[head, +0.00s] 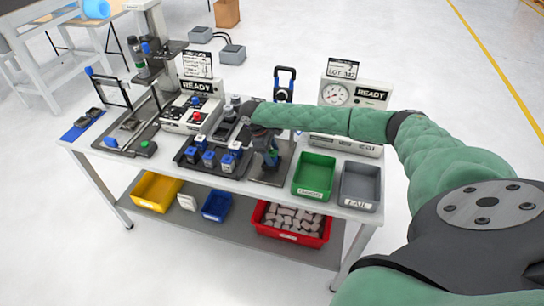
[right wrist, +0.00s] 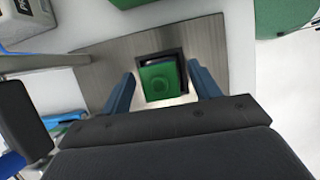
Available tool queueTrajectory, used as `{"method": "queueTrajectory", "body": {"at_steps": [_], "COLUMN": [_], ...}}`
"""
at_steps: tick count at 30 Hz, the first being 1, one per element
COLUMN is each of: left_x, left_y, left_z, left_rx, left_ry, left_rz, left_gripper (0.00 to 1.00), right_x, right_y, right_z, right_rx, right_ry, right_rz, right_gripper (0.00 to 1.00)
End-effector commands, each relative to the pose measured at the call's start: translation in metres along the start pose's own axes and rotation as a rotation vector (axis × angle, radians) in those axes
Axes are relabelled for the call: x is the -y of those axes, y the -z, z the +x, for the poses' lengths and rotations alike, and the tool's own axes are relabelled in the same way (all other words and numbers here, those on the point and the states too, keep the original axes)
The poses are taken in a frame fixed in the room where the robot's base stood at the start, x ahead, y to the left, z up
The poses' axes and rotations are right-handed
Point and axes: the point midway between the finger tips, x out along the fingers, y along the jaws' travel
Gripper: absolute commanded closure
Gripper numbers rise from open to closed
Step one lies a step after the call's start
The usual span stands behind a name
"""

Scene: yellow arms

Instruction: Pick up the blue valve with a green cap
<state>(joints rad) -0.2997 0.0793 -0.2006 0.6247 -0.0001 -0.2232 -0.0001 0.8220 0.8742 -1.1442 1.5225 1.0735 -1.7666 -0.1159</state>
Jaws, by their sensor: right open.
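The blue valve with a green cap (head: 272,158) stands on a grey metal plate (head: 285,172) near the front of the bench, partly hidden by my right gripper (head: 266,146). In the right wrist view, its square green cap (right wrist: 160,80) shows from above, inside a dark frame. My right gripper (right wrist: 162,76) is open, with one blue finger on each side of the cap and a visible gap on both sides. The body of the valve is hidden in that view. My left gripper is not in view.
A dark tray (head: 183,158) with several blue-and-white valves lies left of the plate. A green bin (head: 314,177) and a grey bin (head: 360,187) stand to the right. A gauge unit (head: 336,94) stands behind. Yellow, blue and red bins sit on the lower shelf.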

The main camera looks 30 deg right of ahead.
Motion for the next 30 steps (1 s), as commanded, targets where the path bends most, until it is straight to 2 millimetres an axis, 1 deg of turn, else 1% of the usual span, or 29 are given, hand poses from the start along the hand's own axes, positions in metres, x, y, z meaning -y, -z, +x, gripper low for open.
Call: {"method": "queueTrajectory", "body": {"at_steps": [3, 8, 9, 14, 15, 16, 17, 25, 30], "left_x": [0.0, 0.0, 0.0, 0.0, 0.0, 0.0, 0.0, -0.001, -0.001], "left_y": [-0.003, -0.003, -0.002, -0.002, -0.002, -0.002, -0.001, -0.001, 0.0], "left_z": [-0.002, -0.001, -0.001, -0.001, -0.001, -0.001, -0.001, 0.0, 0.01], "left_rx": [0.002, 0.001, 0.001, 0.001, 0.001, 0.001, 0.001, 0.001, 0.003], "left_ry": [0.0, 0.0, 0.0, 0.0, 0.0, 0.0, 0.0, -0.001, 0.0], "left_rz": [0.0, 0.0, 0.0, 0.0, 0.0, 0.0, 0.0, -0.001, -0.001], "left_gripper": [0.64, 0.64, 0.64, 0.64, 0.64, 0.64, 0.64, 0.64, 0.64], "right_x": [0.0, 0.0, 0.0, 0.0, 0.0, 0.0, 0.0, 0.0, 0.0], "right_y": [0.0, 0.0, 0.0, 0.0, 0.0, 0.0, 0.0, 0.0, -0.003], "right_z": [0.004, 0.005, 0.005, 0.004, 0.004, 0.004, 0.004, 0.004, -0.005], "right_rx": [0.001, 0.0, 0.0, 0.0, 0.0, 0.0, 0.0, 0.0, -0.003], "right_ry": [0.0, 0.0, 0.0, 0.0, 0.0, 0.0, 0.0, 0.0, 0.0], "right_rz": [0.0, 0.0, 0.0, 0.0, -0.001, 0.0, 0.0, 0.0, 0.0], "right_gripper": [0.38, 0.38, 0.4, 0.72, 0.79, 0.85, 0.88, 0.88, 0.88]}}
